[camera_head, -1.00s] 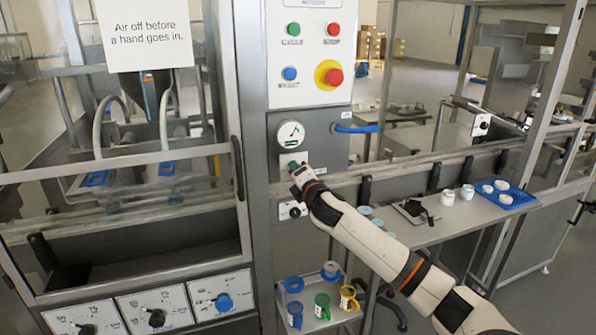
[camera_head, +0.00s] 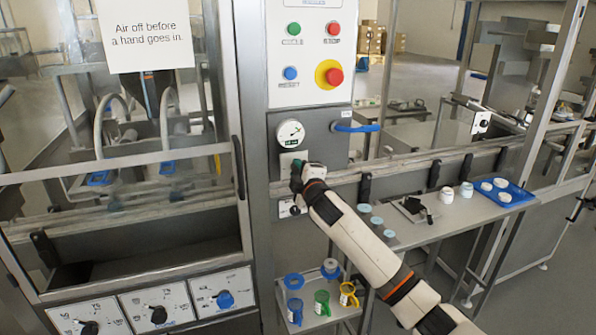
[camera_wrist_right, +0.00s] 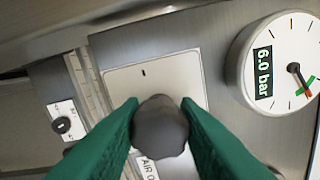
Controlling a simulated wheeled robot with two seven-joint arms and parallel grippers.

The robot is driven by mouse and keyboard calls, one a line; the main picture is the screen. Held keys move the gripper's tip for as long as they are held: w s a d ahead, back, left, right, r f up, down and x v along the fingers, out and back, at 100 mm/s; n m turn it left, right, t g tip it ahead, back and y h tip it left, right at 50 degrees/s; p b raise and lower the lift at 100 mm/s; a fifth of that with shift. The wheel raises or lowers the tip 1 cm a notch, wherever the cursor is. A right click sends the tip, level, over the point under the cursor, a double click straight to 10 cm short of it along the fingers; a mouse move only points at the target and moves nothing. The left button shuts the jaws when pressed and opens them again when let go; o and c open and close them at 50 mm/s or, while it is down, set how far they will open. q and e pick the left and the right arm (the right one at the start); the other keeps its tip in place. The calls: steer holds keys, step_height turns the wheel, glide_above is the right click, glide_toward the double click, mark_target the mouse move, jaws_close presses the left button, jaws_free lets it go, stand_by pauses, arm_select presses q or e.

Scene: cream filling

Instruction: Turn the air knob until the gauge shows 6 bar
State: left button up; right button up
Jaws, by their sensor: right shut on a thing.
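The air knob (camera_wrist_right: 160,125) is a dark grey round knob on a light plate, in the right wrist view. My right gripper (camera_wrist_right: 160,118) has its green fingers closed on both sides of the knob; in the head view the gripper (camera_head: 298,176) covers the knob. The gauge (camera_head: 290,133) is a round white dial above the gripper. In the right wrist view the gauge (camera_wrist_right: 285,62) reads 6.0 bar on its dark display, and its needle points at the green mark. My left gripper is not in view.
A blue-handled lever (camera_head: 355,128) sticks out right of the gauge. Push buttons (camera_head: 335,76) sit on the white panel above. A metal rail (camera_head: 410,162) runs right of the gripper. A shelf with coloured rings (camera_head: 320,303) stands below.

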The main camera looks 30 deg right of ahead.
stand_by(0.3)
steer(key=o, duration=1)
steer(key=shift+s, duration=0.1)
steer(key=b+v, duration=0.2)
steer(key=v, duration=1)
steer(key=shift+f, duration=0.1)
